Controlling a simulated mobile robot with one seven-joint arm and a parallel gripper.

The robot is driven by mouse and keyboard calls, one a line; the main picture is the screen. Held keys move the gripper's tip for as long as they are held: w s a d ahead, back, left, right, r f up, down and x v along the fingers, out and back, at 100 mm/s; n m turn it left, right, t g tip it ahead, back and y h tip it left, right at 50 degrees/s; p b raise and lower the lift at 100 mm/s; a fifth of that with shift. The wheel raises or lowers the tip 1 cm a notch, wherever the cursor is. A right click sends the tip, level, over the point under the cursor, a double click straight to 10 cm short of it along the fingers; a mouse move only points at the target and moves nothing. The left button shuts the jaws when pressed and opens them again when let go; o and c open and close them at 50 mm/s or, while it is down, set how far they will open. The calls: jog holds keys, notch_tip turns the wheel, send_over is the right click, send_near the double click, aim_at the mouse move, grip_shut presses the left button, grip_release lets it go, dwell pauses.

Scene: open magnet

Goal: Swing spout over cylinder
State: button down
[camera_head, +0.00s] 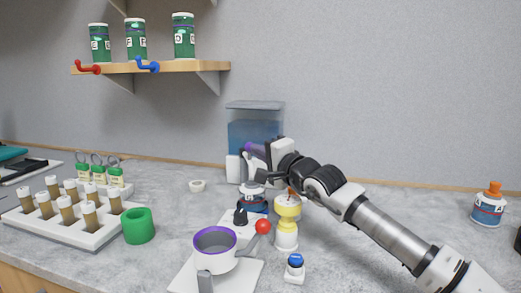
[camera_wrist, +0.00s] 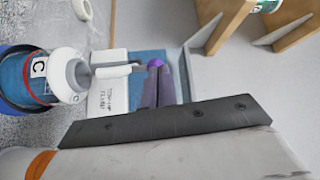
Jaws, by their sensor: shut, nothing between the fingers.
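My gripper (camera_wrist: 156,66) is shut and empty; its purple-tipped fingers show in the wrist view beside a white block with writing (camera_wrist: 114,92). A pale arm, which looks like the spout (camera_wrist: 108,72), crosses the block, with a dark hooked piece close to the fingertips; I cannot tell whether they touch. A blue bottle marked C (camera_wrist: 38,80), with a white top, is at the left end of that arm. In the head view my gripper (camera_head: 250,150) is in front of the blue tank (camera_head: 240,132), above the blue bottle (camera_head: 252,197). I cannot tell which thing is the cylinder.
A white pot with purple rim (camera_head: 215,242), a red-knobbed lever (camera_head: 263,227) and a yellow-topped bottle (camera_head: 287,235) stand in front. A vial rack (camera_head: 95,235) and green ring (camera_head: 138,226) are at left. A shelf (camera_head: 160,67) hangs above. The right counter is mostly clear.

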jog(key=s+d, duration=0.2)
jog(key=d, duration=0.3)
jog(key=shift+s+d+f+m+h, duration=0.2)
jog(key=shift+s+d+m+h, duration=0.05)
jog(key=shift+s+m+h, duration=0.05)
